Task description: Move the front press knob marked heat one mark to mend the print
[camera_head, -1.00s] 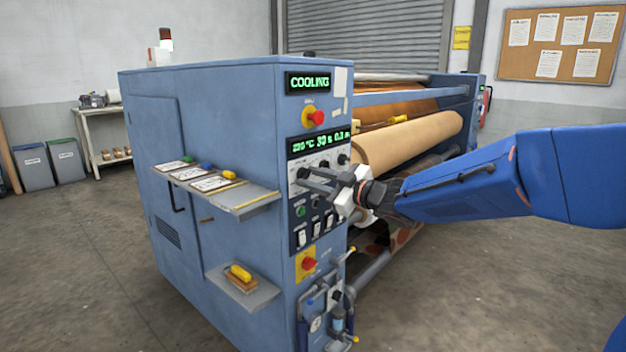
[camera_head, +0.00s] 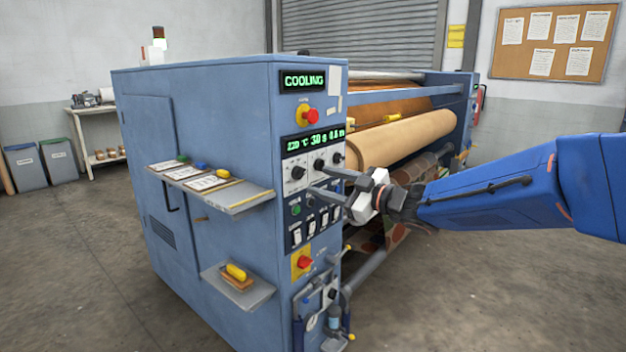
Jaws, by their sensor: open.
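The blue press front panel (camera_head: 330,220) carries a row of three dark knobs: a left knob (camera_head: 298,172), a middle knob (camera_head: 319,165) and a right knob (camera_head: 338,157). Their labels are too small to read, so I cannot tell which is marked heat. The green display (camera_head: 316,140) above them shows about 220 °C, 30 s and a blurred last figure. My gripper (camera_head: 315,178) is open and empty, its two grey fingers pointing left across the panel. The upper fingertip overlaps the middle knob in the picture; contact cannot be told.
The upper display (camera_head: 303,80) reads COOLING. Red stop buttons sit above (camera_head: 308,116) and below (camera_head: 305,262) the controls. A side shelf (camera_head: 245,201) with cards juts out left of the panel. The roller (camera_head: 415,138) lies behind. Floor in front is free.

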